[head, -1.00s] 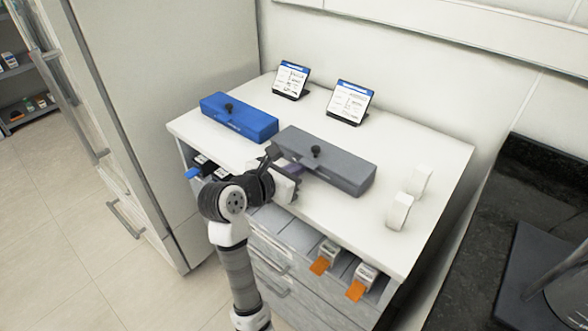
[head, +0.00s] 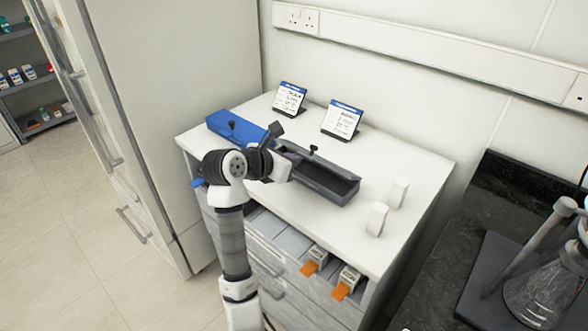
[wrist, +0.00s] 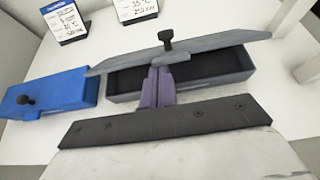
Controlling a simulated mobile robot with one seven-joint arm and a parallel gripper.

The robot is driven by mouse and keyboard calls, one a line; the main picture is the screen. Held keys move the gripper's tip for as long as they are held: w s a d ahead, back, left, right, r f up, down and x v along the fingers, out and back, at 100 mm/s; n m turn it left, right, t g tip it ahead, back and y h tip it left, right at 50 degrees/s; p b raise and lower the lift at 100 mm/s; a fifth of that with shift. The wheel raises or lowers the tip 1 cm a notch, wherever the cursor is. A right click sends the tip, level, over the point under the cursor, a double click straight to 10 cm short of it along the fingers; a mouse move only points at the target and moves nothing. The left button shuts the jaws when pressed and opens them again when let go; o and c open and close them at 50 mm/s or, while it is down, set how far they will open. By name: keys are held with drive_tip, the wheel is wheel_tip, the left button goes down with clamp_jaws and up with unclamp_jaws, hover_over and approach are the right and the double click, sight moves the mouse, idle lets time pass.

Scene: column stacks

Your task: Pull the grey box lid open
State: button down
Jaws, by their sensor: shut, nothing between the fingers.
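The grey box (head: 335,190) stands on the white worktop, partly behind my arm. Its lid (head: 325,162), with a black knob, is tilted up toward the back, and the dark inside shows along the front. In the wrist view the lid (wrist: 215,42) lies along the far side and the box's grey wall (wrist: 215,91) shows below the dark opening. My gripper (wrist: 159,72) is shut and empty, its purple-grey fingertips at the box's front opening, below the knob. I cannot tell whether they touch the lid. In the head view the fingertips are hidden.
A closed blue box (head: 235,128) with a black knob stands left of the grey one. Two display cards (head: 290,98) (head: 342,119) stand behind. Two white blocks (head: 397,194) (head: 376,219) stand to the right. Open compartments with orange tabs (head: 309,268) lie below the front edge.

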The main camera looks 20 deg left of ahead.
sight(309, 153)
drive_tip(key=shift+g+y, duration=0.3)
drive_tip(key=shift+g, duration=0.4)
drive_tip(key=w+r, duration=0.2)
drive_tip(key=w+d+r+p, duration=0.1)
drive_tip(key=w+r, duration=0.1)
drive_tip(key=w+d+r, duration=0.1)
drive_tip(key=w+r, duration=0.1)
drive_tip(key=shift+w+d, duration=0.2)
drive_tip(key=shift+w, duration=0.15)
drive_tip(key=shift+w+d+p, duration=0.2)
drive_tip(key=shift+w+p, duration=0.15)
drive_tip(key=shift+w+d+r+p, duration=0.15)
drive_tip(key=shift+w+r+p, duration=0.15)
drive_tip(key=shift+w, duration=0.15)
drive_tip(key=shift+w+d+f+g+y+p, duration=0.15)
drive_tip(key=shift+w+d+g+y+p, duration=0.2)
drive_tip(key=shift+w+g, duration=0.3)
drive_tip(key=shift+w+d+f+g+y+p, duration=0.15)
drive_tip(key=shift+w+d+g+y+p, duration=0.1)
drive_tip(key=shift+w+g+p, duration=0.4)
drive_tip(key=shift+w+d+f+g+y+p, duration=0.2)
drive_tip(key=shift+w+g+y+p, duration=0.1)
drive_tip(key=shift+w+g, duration=0.3)
drive_tip(key=shift+s, duration=0.1)
